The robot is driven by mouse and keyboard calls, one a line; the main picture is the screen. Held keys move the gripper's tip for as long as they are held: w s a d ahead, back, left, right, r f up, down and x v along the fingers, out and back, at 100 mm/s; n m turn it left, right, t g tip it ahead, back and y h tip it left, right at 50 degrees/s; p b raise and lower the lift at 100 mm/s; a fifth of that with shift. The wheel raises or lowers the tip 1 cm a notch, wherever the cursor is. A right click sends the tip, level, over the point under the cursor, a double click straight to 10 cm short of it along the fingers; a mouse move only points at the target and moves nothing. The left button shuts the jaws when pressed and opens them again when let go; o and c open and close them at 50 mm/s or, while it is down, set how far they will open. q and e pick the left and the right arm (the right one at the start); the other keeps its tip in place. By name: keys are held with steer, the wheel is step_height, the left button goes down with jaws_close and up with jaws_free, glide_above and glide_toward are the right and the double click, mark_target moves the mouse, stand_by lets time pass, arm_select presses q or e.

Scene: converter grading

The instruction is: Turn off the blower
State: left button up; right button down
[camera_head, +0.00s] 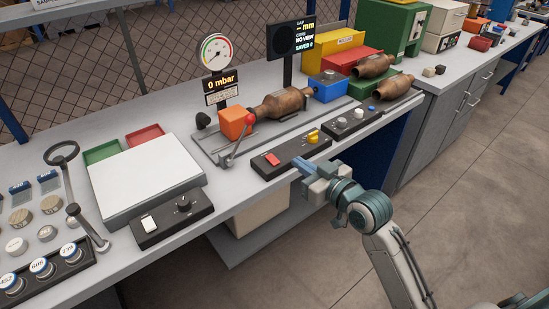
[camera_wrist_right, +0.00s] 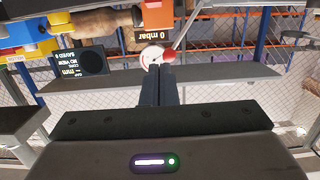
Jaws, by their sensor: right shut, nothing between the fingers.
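Which way the switch is tipped is too small to tell. My right gripper (camera_head: 299,164) is shut and empty, close to the front of this box, right of the red switch; whether it touches is unclear. Its closed fingers (camera_wrist_right: 160,86) show in the right wrist view. The round gauge (camera_head: 216,52) stands behind, and its display (camera_head: 221,83) reads 0 mbar. My left gripper is not in view.
A brown converter (camera_head: 283,104) lies between an orange block (camera_head: 235,122) and a blue block (camera_head: 328,87), with a red-knobbed lever (camera_head: 240,138) in front. Another control box (camera_head: 351,124) is to the right. A white plate (camera_head: 146,178) is left. The floor in front is clear.

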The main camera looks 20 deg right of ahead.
steer(key=p, duration=0.2)
glide_above(276, 163)
steer(key=shift+s+f, duration=0.3)
steer(key=shift+f, duration=0.1)
steer(key=f, duration=0.2)
steer(key=shift+w+a+f+p, duration=0.1)
steer(key=shift+w+f+p, duration=0.1)
steer(key=shift+f+p, duration=0.2)
steer(key=shift+f, duration=0.55)
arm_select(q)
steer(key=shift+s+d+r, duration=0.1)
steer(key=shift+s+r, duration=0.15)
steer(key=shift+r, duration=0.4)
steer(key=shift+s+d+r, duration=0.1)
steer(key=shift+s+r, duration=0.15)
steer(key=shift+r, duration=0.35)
arm_select(e)
steer(key=shift+f, duration=0.2)
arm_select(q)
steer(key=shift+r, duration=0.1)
